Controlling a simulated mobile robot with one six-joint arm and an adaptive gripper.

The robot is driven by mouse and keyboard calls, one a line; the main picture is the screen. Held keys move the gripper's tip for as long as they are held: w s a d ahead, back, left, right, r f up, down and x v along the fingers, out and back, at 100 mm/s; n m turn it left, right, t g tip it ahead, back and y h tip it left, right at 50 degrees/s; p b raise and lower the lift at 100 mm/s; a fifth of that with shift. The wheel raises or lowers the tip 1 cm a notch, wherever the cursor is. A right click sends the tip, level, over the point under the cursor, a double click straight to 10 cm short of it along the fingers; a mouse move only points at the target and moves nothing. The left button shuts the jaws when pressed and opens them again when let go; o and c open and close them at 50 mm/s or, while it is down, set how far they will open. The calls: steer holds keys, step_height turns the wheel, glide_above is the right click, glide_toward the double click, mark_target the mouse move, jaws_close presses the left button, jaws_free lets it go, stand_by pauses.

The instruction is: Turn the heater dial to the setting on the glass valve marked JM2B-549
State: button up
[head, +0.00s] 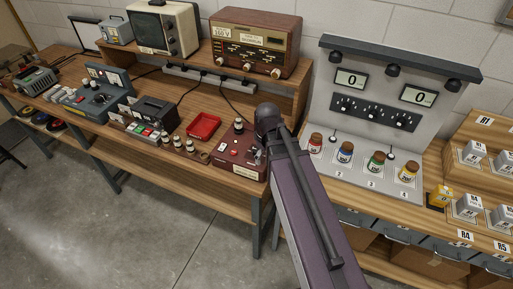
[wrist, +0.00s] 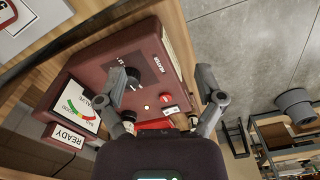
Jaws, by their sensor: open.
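The maroon tester box (head: 238,150) stands on the wooden bench in the head view, partly behind my arm. In the wrist view its sloping panel (wrist: 150,55) fills the middle, with the word HEATER printed on it. The black heater dial (wrist: 132,79) sits beside one finger, which partly overlaps it. I cannot read the dial's setting. My gripper (wrist: 162,88) is open and empty over the panel; I cannot tell whether it touches the dial. Several small dark-topped valves (head: 177,142) stand left of the box; their markings are too small to read, so JM2B-549 cannot be picked out.
A red tray (head: 204,126) lies left of the box. A grey stand (head: 340,150) with several capped jars is at the right.

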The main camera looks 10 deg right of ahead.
mark_target(257, 150)
steer(key=w+r+n+p, duration=0.4)
steer(key=w+n, duration=0.6)
steer(key=n, duration=0.5)
steer(key=shift+w+r, duration=0.25)
steer(key=shift+r, duration=0.2)
steer(key=shift+f, duration=0.2)
steer(key=f+b, duration=1.3)
steer(key=shift+w+a+f, duration=0.1)
steer(key=shift+w+f, duration=0.1)
steer(key=shift+w, duration=0.2)
steer(key=c, duration=1.2)
